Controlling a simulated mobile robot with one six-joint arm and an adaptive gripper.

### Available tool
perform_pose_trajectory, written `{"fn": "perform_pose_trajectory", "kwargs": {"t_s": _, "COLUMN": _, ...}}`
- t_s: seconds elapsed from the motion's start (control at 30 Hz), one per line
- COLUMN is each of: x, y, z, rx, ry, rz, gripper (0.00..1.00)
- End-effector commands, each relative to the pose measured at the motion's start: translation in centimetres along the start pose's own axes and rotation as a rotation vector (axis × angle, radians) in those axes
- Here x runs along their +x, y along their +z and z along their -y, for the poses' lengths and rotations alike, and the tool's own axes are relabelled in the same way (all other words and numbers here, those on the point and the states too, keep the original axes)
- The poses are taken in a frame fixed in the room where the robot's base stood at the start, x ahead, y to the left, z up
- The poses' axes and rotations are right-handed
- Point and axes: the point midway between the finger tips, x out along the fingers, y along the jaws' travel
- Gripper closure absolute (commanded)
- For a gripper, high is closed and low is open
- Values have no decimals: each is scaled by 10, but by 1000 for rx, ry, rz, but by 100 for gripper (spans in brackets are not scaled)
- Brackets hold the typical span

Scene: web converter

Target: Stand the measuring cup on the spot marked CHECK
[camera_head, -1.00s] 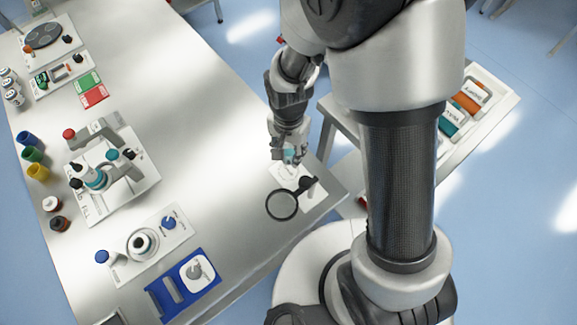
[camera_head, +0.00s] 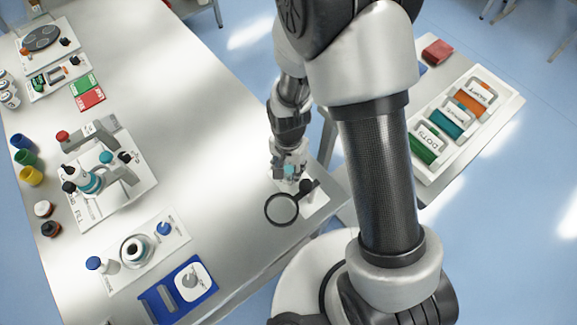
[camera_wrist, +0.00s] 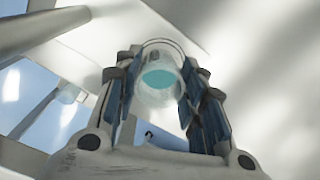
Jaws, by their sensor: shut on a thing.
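My gripper (camera_head: 289,176) is at the table's near right corner, just behind the magnifier. Its blue-padded fingers also show in the wrist view (camera_wrist: 160,105), closed on both sides of a clear measuring cup (camera_wrist: 158,84). The cup holds teal liquid, which shows as a small teal patch between the fingers in the head view (camera_head: 289,169). I cannot tell whether the cup's base touches the surface below. A white card (camera_head: 315,203) lies beside the magnifier, partly covered. I cannot read the word CHECK anywhere.
A black-rimmed magnifier (camera_head: 282,209) stands close in front of the gripper. A blue tray (camera_head: 158,303) and a white board with a round fixture (camera_head: 137,249) are to the left. The table's middle (camera_head: 190,140) is clear. A side tray (camera_head: 480,142) holds labelled coloured blocks.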

Motion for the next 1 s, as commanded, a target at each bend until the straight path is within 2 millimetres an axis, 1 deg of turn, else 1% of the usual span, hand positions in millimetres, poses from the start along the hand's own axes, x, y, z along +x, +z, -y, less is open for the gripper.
{"fn": "perform_pose_trajectory", "kwargs": {"t_s": 0.03, "x": 2, "y": 0, "z": 0, "rx": 0, "ry": 0, "rz": 0, "gripper": 62}}
{"fn": "perform_pose_trajectory", "kwargs": {"t_s": 0.3, "x": 1, "y": 0, "z": 0, "rx": 0, "ry": 0, "rz": 0, "gripper": 44}}
{"fn": "perform_pose_trajectory", "kwargs": {"t_s": 0.67, "x": -2, "y": 0, "z": 0, "rx": 0, "ry": 0, "rz": 0, "gripper": 43}}
{"fn": "perform_pose_trajectory", "kwargs": {"t_s": 0.77, "x": -12, "y": 0, "z": 0, "rx": 0, "ry": -1, "rz": -1, "gripper": 43}}
{"fn": "perform_pose_trajectory", "kwargs": {"t_s": 0.87, "x": -30, "y": -1, "z": 1, "rx": 0, "ry": -3, "rz": -2, "gripper": 43}}
{"fn": "perform_pose_trajectory", "kwargs": {"t_s": 1.0, "x": -63, "y": -1, "z": 1, "rx": 0, "ry": -4, "rz": -3, "gripper": 43}}
